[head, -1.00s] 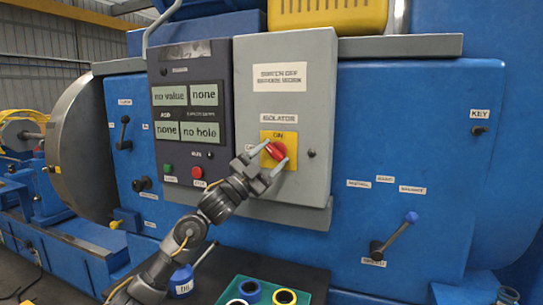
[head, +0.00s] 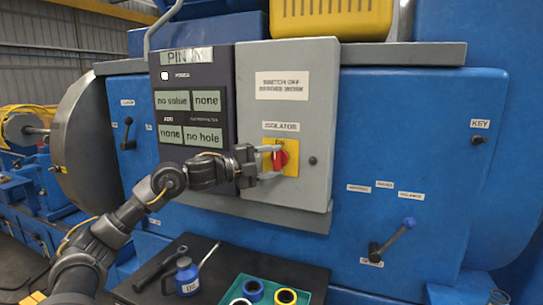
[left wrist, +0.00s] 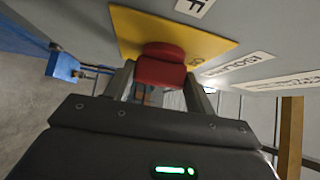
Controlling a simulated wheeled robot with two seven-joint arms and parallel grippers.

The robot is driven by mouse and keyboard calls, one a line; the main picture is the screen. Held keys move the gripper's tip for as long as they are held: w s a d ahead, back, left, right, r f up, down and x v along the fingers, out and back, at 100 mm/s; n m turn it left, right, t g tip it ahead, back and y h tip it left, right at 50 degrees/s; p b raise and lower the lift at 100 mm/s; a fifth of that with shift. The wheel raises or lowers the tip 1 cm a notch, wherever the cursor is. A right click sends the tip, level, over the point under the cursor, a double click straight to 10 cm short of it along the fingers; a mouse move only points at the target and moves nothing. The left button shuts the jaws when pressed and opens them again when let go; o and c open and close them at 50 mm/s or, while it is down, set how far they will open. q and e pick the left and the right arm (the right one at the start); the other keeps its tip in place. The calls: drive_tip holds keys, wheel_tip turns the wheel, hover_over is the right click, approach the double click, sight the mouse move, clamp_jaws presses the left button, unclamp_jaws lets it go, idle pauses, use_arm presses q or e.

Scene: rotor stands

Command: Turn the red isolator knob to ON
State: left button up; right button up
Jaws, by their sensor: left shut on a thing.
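The red isolator knob (head: 283,158) sits on a yellow plate (head: 293,169) on the grey isolator box (head: 289,102). Its grip stands about upright, towards the ON mark at the plate's top. My left gripper (head: 278,161) comes in from the left, with one finger above the other, shut on the knob. In the left wrist view the red knob (left wrist: 162,64) is between the two fingers, in front of the yellow plate (left wrist: 212,50). The gripper hides part of the plate's left side. My right gripper is not in view.
A dark display panel (head: 193,130) is left of the box, with a lit white lamp (head: 165,76) near its top. A blue-tipped lever (head: 396,238) is at lower right. Below are a green tray (head: 240,283) with rings, a blue can (head: 187,275) and a dark tool (head: 158,268).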

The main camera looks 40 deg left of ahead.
use_arm(q)
drive_tip(key=shift+r, duration=0.1)
drive_tip(key=shift+g, duration=0.3)
drive_tip(key=o, duration=1)
drive_tip(key=shift+m, duration=0.3)
